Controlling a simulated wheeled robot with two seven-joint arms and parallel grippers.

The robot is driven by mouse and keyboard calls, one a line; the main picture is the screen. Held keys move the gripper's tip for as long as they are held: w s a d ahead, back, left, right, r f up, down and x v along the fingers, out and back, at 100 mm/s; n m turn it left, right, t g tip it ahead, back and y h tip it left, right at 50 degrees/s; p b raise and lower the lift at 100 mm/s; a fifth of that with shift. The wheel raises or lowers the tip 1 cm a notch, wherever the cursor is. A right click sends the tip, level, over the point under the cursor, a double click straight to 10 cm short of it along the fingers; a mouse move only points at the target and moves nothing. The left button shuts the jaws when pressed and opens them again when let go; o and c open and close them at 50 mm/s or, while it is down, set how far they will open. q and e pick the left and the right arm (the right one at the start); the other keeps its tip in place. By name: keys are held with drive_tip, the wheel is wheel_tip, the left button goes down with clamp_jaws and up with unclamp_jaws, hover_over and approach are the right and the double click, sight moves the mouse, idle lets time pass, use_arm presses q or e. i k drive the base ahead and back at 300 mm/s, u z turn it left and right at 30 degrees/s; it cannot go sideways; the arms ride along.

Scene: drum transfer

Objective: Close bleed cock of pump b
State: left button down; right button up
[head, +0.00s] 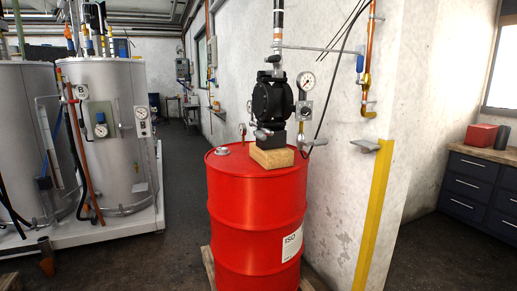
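A black pump (272,100) sits on a wooden block (271,158) on top of a red drum (257,215). No label that says which pump it is can be read. A round pressure gauge (306,81) is on the wall just right of the pump. A small grey lever-like part (318,142) sticks out below it. A blue valve handle (360,63) is on the pipework further right. I cannot tell which of these, if any, is the bleed cock, or its position. Neither of my grippers is in view.
Two silver tanks (108,125) with pipes and gauges stand on a white plinth (120,236) at left. A yellow post edge (373,215) marks the wall corner at right. Dark drawers (470,180) stand beyond it. Floor (181,190) between tanks and drum is clear.

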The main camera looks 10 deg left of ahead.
sight(258, 134)
drive_tip(key=z, duration=0.85)
drive_tip(key=i, duration=1.15)
drive_tip(key=u, duration=0.2)
